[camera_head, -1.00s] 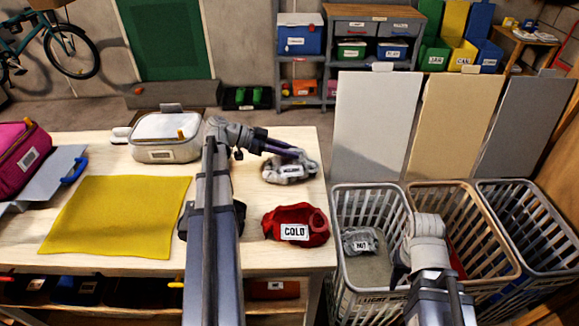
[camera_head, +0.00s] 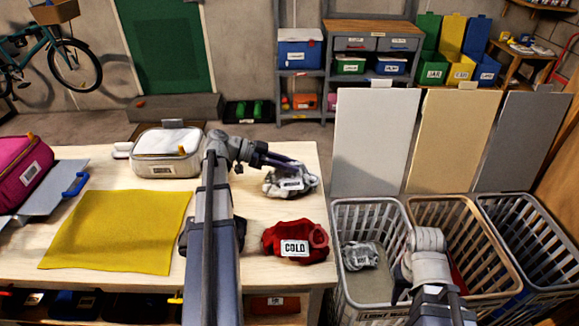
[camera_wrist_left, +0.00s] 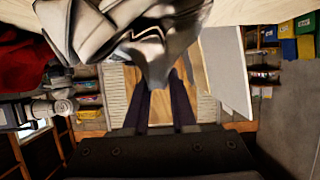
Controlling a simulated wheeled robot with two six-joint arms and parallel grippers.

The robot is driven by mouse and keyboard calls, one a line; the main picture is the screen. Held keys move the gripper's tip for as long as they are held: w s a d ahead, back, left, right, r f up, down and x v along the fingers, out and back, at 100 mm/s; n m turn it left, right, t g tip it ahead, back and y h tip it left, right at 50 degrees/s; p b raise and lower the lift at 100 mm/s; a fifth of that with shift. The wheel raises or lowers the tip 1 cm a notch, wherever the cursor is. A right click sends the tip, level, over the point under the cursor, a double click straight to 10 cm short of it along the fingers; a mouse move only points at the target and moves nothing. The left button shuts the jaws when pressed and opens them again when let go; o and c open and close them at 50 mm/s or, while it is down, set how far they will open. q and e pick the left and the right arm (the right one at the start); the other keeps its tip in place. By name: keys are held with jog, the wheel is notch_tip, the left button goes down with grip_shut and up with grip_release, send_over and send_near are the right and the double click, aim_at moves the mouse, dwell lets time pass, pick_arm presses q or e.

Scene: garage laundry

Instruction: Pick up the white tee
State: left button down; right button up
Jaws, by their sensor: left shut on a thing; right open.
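The white tee (camera_head: 285,188) is a crumpled pale bundle with a printed tag, at the back right of the wooden table. My left gripper (camera_head: 298,166) reaches over it from the left and is shut on its upper part. In the left wrist view the tee (camera_wrist_left: 110,28) is bunched at my fingertips (camera_wrist_left: 163,88). Whether the tee is clear of the tabletop is hard to tell. My right gripper (camera_head: 402,272) is open, low over the light and tan baskets, its fingers partly hidden.
A red bundle tagged COLD (camera_head: 309,237) lies in front of the tee. A yellow cloth (camera_head: 115,232) and a white case (camera_head: 166,153) lie left. A light basket (camera_head: 344,212) holding a grey bundle (camera_head: 361,256), a tan basket (camera_head: 422,205) and a dark basket (camera_head: 535,212) stand right.

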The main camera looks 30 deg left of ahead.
pick_arm(q)
notch_tip(320, 180, up, 9)
jog(key=p, duration=0.8)
jog(key=shift+r+p, duration=0.15)
jog(key=shift+p, duration=0.2)
